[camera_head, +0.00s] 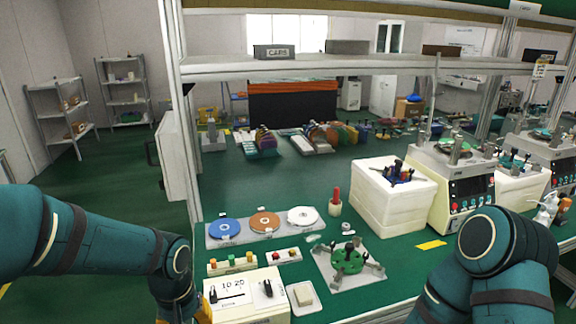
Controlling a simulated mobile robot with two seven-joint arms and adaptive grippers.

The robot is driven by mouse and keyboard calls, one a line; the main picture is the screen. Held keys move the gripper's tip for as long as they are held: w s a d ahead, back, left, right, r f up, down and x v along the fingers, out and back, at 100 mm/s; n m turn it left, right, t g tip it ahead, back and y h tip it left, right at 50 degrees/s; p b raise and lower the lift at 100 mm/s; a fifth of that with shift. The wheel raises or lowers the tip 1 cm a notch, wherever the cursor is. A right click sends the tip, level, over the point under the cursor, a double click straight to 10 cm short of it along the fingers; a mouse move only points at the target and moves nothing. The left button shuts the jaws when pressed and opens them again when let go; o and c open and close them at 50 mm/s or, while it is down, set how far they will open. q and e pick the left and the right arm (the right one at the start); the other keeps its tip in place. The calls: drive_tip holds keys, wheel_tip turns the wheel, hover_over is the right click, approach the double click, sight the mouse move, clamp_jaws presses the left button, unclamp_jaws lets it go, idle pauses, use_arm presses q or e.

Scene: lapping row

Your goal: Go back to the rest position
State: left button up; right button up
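My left arm (100,243) comes in from the left, bends down at its elbow and leaves through the bottom edge. My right arm (495,255) stands at the lower right, bent, and also runs out at the bottom edge. The fingers of both grippers are out of the picture, so I cannot see whether they hold anything.
The green bench (385,285) lies ahead. It carries a tray of blue, orange and white discs (265,222), a green fixture (347,258), a control box (245,297), a white block (393,200) and a lapping machine (455,185). A shelf post (172,60) rises beside my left arm.

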use_arm(q)
drive_tip(key=s+d+f+h, duration=0.1)
drive_tip(key=s+d+f, duration=0.1)
drive_tip(key=f, duration=0.6)
drive_tip(key=s+d+f+m+t+h, duration=0.1)
drive_tip(key=s+d+f, duration=0.1)
drive_tip(key=d+f, duration=0.2)
drive_tip(key=s+d+f+h, duration=0.1)
drive_tip(key=s+d+f, duration=0.1)
drive_tip(key=f, duration=0.9)
drive_tip(key=shift+s+d+f+h, duration=0.15)
drive_tip(key=shift+d+f+h, duration=0.2)
drive_tip(key=shift+d, duration=0.55)
idle(4.6)
